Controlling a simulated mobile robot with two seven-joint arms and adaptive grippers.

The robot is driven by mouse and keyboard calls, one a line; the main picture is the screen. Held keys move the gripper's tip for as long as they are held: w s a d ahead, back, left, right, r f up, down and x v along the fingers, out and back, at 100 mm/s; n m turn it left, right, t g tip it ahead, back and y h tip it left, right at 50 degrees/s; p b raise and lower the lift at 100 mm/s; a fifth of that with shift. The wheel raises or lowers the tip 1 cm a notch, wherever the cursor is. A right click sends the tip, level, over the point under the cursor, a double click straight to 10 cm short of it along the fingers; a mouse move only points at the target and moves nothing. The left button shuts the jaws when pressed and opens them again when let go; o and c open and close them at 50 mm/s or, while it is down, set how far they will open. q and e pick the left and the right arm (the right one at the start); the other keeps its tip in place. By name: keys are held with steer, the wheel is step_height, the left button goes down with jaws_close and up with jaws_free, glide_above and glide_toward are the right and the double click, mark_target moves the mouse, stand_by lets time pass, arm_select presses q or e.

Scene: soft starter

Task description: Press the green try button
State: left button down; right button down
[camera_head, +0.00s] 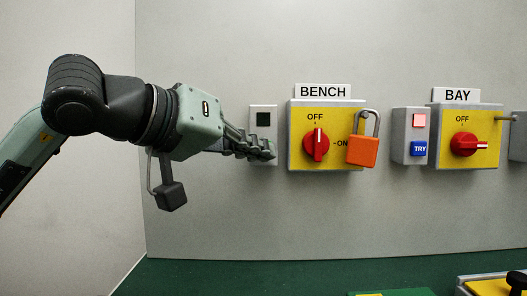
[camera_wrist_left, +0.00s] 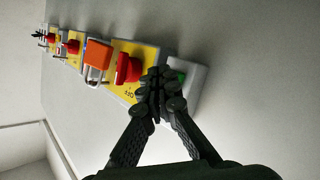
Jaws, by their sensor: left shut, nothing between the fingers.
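A grey control box (camera_head: 263,108) with a dark square lamp sits on the wall just left of the BENCH panel. My left gripper (camera_head: 269,152) is shut and empty, its fingertips in front of this box's lower part. In the left wrist view the shut fingertips (camera_wrist_left: 158,78) overlap the box (camera_wrist_left: 197,84). A bit of a green button (camera_wrist_left: 181,76) shows just beside the fingers; most of it is hidden, and I cannot tell whether they touch it. The BENCH panel (camera_head: 298,156) has a red knob (camera_head: 316,145) turned to OFF. My right gripper is not in view.
An orange padlock (camera_head: 362,151) hangs at the BENCH panel's right side. Farther right, another grey box has a lit pinkish lamp (camera_head: 419,121) and a blue TRY button (camera_head: 418,149), beside the BAY panel (camera_head: 485,125). A green surface (camera_head: 230,277) lies below.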

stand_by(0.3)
arm_select(q)
steer(key=shift+w, duration=0.45)
stand_by(0.6)
steer(key=shift+s, duration=0.15)
steer(key=shift+s+b, duration=0.5)
steer(key=shift+s, duration=0.2)
steer(key=shift+s, duration=0.15)
steer(key=shift+s+b, duration=0.65)
steer(key=shift+s, duration=1.7)
